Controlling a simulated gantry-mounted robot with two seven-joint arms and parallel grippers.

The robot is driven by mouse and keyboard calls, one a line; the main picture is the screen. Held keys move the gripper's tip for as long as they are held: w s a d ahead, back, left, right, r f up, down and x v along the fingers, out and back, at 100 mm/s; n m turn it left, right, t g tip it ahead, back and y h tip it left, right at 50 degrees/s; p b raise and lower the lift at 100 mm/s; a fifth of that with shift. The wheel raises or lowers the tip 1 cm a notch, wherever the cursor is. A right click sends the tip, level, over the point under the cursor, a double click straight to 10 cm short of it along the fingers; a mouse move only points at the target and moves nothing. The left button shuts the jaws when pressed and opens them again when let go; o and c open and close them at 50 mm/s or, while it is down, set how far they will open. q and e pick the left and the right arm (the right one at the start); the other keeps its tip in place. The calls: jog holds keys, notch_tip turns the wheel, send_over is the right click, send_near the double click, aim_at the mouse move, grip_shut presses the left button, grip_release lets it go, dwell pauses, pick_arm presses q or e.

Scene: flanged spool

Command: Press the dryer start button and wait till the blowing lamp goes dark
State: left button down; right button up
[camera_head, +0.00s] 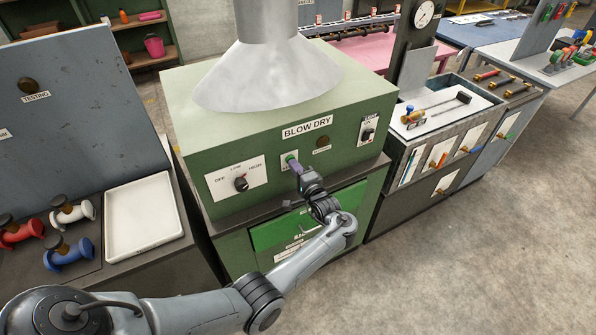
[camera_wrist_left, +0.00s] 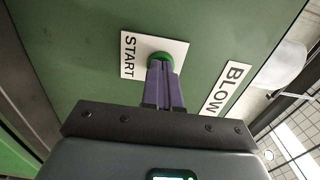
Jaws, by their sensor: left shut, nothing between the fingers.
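The green dryer cabinet (camera_head: 225,145) carries the label "BLOW DRY" (camera_head: 307,128). The green start button (camera_wrist_left: 160,58) sits on a white plate marked "START" (camera_wrist_left: 128,58) in the left wrist view. In the head view the button plate (camera_head: 288,155) is partly covered by my gripper. My left gripper (camera_head: 293,164) is shut, with its purple fingertips (camera_wrist_left: 161,72) at the button; they look to be touching it, but how far it is pressed I cannot tell. A round brownish lamp (camera_head: 323,143) right of the button looks dark. My right gripper is not in view.
A selector knob (camera_head: 241,184) marked OFF, LOW and HIGH is left of the button, and a switch (camera_head: 368,130) is at the right. A grey hood (camera_head: 266,75) stands above the cabinet. A white tray (camera_head: 143,215) and several spools (camera_head: 72,212) are at left.

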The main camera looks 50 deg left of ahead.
pick_arm(q)
jog(key=shift+x, duration=0.8)
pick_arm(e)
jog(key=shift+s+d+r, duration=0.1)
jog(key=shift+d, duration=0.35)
pick_arm(q)
jog(key=shift+f, duration=0.1)
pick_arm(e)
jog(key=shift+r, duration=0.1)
pick_arm(q)
jog(key=p+v, duration=0.2)
jog(key=v, duration=1.2)
jog(key=shift+d, duration=0.25)
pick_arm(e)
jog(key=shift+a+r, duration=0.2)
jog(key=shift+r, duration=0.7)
